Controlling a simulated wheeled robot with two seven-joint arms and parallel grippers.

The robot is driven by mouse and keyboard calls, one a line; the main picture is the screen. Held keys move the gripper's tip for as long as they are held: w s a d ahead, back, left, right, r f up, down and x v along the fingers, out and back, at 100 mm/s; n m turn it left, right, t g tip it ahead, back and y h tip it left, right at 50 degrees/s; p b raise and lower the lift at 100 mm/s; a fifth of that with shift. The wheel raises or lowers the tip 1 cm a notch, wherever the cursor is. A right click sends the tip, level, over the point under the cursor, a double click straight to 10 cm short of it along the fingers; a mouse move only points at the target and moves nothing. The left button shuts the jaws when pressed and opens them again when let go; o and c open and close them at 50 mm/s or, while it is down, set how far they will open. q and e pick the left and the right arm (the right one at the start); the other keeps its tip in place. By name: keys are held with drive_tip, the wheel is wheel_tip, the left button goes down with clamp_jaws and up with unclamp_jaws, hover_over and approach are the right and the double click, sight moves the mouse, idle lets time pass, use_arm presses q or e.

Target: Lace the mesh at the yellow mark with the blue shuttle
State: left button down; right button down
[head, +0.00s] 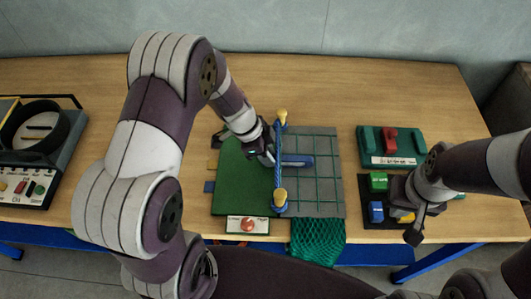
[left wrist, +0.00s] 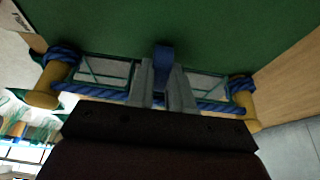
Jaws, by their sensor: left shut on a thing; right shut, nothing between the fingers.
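The blue shuttle (head: 298,161) lies level over the netting on the grey board (head: 325,145), its far end to the right of the blue rope (head: 278,150). My left gripper (head: 268,156) is shut on it just left of the rope. In the left wrist view the blue shuttle (left wrist: 163,62) shows between the fingers (left wrist: 163,85), close to the rope (left wrist: 100,91). I cannot tell whether it passes through a mesh. The green mesh (head: 315,180) is strung beside the rope. I cannot make out a yellow mark on the mesh. My right gripper (head: 415,232) is shut and empty.
Yellow posts (head: 281,115) hold the rope ends. Green (head: 378,182) and blue (head: 376,212) blocks sit by my right gripper. A green device (head: 380,145) stands behind. The back table is clear.

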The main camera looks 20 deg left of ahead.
use_arm(q)
drive_tip(key=c, duration=0.9)
unclamp_jaws()
drive_tip(key=shift+c, duration=0.2)
drive_tip(key=b+v, duration=0.1)
drive_tip(key=v, duration=1.1)
drive_tip(key=shift+a+r, duration=0.15)
drive_tip(key=shift+r, duration=0.15)
